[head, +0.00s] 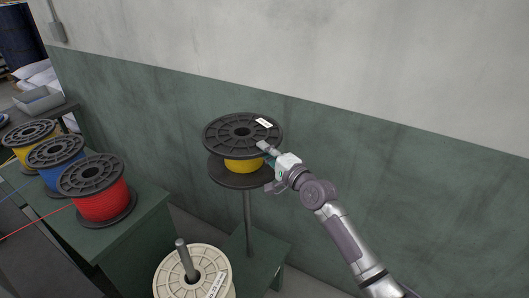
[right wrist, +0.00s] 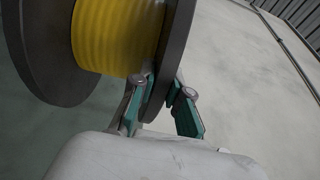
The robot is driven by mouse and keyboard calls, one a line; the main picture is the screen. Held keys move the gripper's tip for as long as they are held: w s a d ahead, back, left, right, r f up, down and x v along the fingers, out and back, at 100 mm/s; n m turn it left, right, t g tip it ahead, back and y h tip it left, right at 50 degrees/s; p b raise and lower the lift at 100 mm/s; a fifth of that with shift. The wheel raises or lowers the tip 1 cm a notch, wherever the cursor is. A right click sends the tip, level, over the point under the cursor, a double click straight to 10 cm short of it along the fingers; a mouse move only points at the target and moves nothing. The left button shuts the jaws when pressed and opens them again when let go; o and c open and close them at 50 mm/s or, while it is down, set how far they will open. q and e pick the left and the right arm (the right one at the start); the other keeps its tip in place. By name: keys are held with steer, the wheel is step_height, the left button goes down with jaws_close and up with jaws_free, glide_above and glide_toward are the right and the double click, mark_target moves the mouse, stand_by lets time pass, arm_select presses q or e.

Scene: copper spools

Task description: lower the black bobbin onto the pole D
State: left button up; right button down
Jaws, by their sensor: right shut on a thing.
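The black bobbin (head: 220,136) wound with yellow wire is held level over a green stand, with a white label on its upper flange. My right gripper (head: 268,164) is shut on that flange at its right edge. In the right wrist view the two teal-padded fingers (right wrist: 170,100) straddle the flange of the bobbin (right wrist: 42,75). A grey pole (head: 248,222) rises from the stand below the bobbin. No letter shows on it, and its top is hidden. No pole tip shows in the bobbin's hole, so I cannot tell whether it has entered. My left gripper is not in view.
A cream spool (head: 207,264) sits around another pole (head: 184,258) at the front. Red (head: 100,202), blue (head: 58,156) and yellow (head: 22,138) spools stand on a green bench (head: 137,216) at left. A wall (head: 350,160) stands behind the bobbin.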

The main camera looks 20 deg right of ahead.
mark_target(265, 179)
steer(key=shift+f+b, duration=2.95)
steer(key=shift+f, duration=0.3)
step_height(265, 179, down, 5)
steer(key=b, duration=0.4)
steer(key=shift+r, duration=0.1)
step_height(265, 179, down, 7)
steer(key=b, duration=0.6)
steer(key=shift+b, duration=0.3)
